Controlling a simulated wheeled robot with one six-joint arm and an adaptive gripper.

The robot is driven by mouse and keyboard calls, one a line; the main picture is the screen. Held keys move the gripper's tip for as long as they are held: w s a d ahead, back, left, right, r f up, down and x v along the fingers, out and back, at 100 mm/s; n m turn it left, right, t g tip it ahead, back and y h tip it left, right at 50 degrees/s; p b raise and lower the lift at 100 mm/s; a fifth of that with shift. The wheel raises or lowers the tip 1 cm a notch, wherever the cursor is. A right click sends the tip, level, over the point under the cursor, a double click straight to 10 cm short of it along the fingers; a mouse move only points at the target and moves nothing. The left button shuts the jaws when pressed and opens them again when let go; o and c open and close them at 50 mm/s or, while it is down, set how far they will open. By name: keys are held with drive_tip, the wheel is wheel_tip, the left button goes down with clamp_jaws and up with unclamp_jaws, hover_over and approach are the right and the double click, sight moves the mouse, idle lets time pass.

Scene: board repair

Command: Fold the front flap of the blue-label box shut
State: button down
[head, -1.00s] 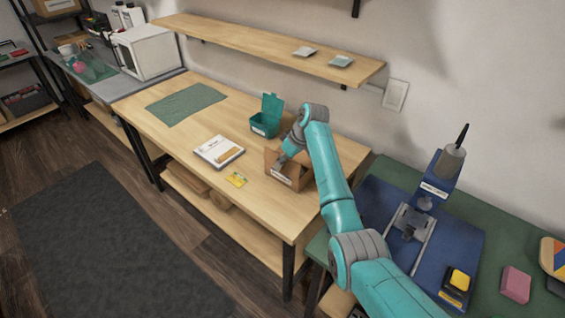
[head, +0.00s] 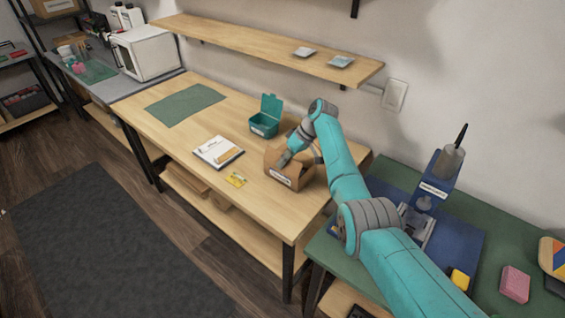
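The cardboard box (head: 292,179) stands on the wooden table, right of the middle of the head view. A pale label shows on its front side, but its colour and print are too small to make out. My gripper (head: 287,160) reaches down at the box's upper left, at or just inside its opening. I cannot tell whether it touches a flap. Its fingers are too small and partly hidden, so open or shut does not show. The inside of the box and the state of its front flap are not clear.
A teal open-lidded bin (head: 264,124) stands behind the box. A clipboard (head: 217,152) and a yellow card (head: 236,180) lie to its left. A green mat (head: 186,104) lies further left. A wooden shelf (head: 260,50) hangs above. A blue press (head: 436,190) stands at right.

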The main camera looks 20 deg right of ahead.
drive_tip(key=shift+d+f+g+y, duration=0.1)
drive_tip(key=shift+d+g+y, duration=0.05)
drive_tip(key=shift+g+y, duration=0.3)
idle(0.4)
drive_tip(key=c, duration=1.4)
unclamp_jaws()
drive_tip(key=shift+w, duration=0.1)
wheel_tip(320, 180, up, 10)
